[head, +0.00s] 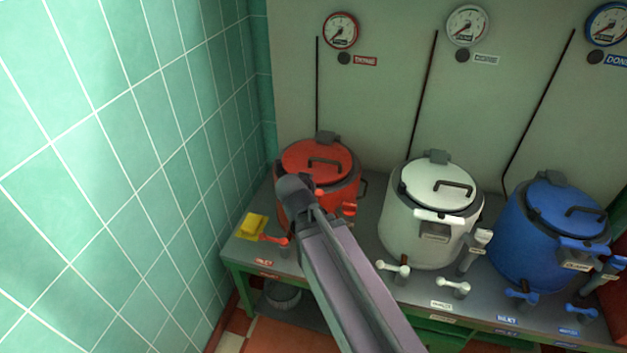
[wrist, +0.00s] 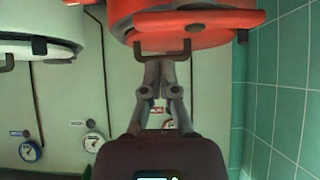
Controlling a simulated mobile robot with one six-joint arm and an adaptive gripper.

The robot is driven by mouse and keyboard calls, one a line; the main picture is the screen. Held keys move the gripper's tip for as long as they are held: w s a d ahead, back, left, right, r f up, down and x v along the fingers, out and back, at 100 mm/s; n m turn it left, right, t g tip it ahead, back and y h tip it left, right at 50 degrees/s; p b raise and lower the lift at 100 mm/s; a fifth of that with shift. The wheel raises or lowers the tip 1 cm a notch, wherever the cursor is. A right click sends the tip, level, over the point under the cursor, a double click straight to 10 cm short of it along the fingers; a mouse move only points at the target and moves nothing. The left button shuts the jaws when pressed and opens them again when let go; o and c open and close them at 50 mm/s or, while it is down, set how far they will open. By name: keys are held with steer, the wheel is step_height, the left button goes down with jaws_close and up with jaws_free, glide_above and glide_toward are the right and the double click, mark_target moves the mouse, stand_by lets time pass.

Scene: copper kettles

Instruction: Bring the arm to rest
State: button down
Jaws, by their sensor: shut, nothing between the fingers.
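My arm (head: 345,275) reaches up from the bottom of the head view, its dark end joint in front of the red kettle (head: 312,160). My gripper cannot be made out in the head view. In the wrist view, which looks upside down, my gripper (wrist: 164,64) is shut and empty. Its fingertips appear just below the red kettle (wrist: 190,22) and its dark handle in that picture. I cannot tell whether they touch it.
A white kettle (head: 428,215) and a blue kettle (head: 550,232) stand to the right on the grey counter (head: 375,300). Taps line the front. A yellow cloth or sponge (head: 252,226) lies near the green tiled wall (head: 120,170). Gauges (head: 341,30) hang on the back panel.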

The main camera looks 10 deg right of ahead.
steer(key=shift+s+a, duration=0.15)
steer(key=shift+s, duration=0.1)
stand_by(0.5)
steer(key=s+d+f+n+g+y+p, duration=0.1)
steer(key=s+f+n+g+y, duration=0.1)
steer(key=s+g, duration=0.2)
steer(key=s+d+f+n+g+y, duration=0.2)
steer(key=s+n+g, duration=0.1)
steer(key=s, duration=0.4)
steer(key=shift+s+f+n+g+y+p, duration=0.25)
steer(key=shift+n+g+y+p, duration=0.1)
steer(key=shift+g, duration=0.45)
steer(key=shift+w, duration=0.1)
stand_by(0.5)
